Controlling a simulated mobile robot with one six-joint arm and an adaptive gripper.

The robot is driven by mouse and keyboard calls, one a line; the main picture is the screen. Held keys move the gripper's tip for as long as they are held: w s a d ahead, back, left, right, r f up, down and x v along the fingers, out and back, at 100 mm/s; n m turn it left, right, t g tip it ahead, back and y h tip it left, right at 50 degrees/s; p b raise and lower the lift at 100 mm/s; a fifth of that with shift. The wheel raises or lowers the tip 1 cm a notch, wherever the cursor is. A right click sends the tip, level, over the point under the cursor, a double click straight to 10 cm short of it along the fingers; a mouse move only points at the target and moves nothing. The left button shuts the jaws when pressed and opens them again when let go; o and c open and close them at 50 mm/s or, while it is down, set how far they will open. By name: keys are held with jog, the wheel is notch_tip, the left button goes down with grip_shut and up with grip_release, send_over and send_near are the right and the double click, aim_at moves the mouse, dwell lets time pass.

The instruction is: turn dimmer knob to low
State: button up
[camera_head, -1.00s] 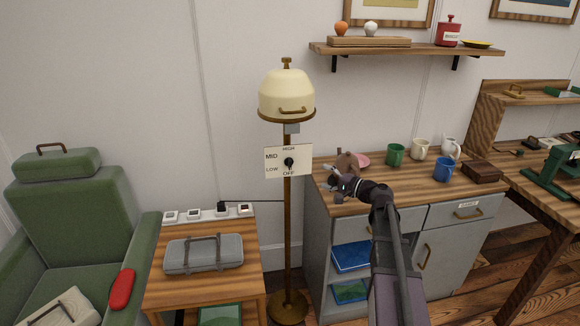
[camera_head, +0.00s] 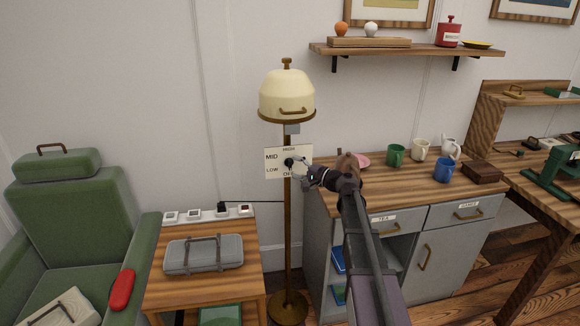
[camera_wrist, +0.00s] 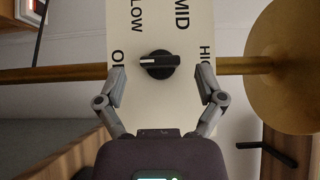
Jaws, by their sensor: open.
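The dimmer knob (camera_head: 289,162) is black and sits on a white plate (camera_head: 302,150) on the lamp's pole. The plate is marked HIGH, MID, LOW and OFF.
The lamp's cream shade (camera_head: 287,95) hangs above the plate. A side table (camera_head: 165,285) with a grey case (camera_head: 204,254) and a power strip stands to the left. A grey cabinet (camera_head: 420,230) with mugs stands to the right. A shelf (camera_head: 400,47) is on the wall above.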

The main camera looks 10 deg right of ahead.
jog(key=shift+x, duration=1.35)
jog(key=shift+c, duration=0.2)
jog(key=c, duration=1.1)
